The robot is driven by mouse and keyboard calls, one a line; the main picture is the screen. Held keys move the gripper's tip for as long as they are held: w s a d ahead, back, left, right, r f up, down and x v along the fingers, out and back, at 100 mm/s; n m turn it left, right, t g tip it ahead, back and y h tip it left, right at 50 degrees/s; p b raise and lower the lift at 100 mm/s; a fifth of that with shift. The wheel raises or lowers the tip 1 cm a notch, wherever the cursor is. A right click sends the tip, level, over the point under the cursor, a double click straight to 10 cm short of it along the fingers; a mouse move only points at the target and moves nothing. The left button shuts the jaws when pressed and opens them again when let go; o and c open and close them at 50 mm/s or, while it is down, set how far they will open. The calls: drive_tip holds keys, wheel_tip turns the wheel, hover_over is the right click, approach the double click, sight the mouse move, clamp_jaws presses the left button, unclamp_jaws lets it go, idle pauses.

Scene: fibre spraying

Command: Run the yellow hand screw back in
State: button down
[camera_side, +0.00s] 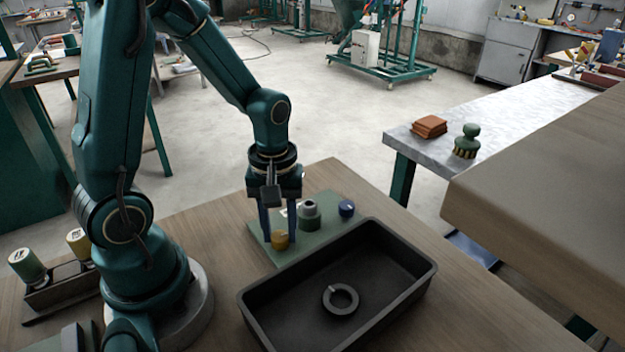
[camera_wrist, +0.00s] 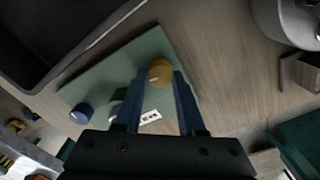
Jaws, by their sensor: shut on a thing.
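The yellow hand screw (camera_side: 280,240) is on the green plate (camera_side: 318,240) on the wooden table. My gripper (camera_side: 280,238) points down over the plate's left side. In the wrist view the yellow knob (camera_wrist: 160,73) is between the tips of the two blue fingers (camera_wrist: 160,85), and my gripper is shut on it. A small mark shows on the knob's face. The screw's shank is hidden, so I cannot tell how deep it sits.
A grey-green fitting (camera_side: 309,213) and a blue knob (camera_side: 347,209) stand on the same plate. A black tray (camera_side: 262,318) holding a grey ring (camera_side: 341,299) is in front. A rack with two canisters (camera_side: 75,290) stands at the left.

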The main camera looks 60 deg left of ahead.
drive_tip(key=m, duration=0.4)
drive_tip(key=shift+m, duration=0.3)
drive_tip(key=m, duration=0.3)
drive_tip(key=shift+m, duration=0.4)
drive_tip(key=m, duration=0.4)
drive_tip(key=shift+w+d, duration=0.1)
drive_tip(key=shift+m, duration=2)
drive_tip(key=c, duration=0.5)
unclamp_jaws()
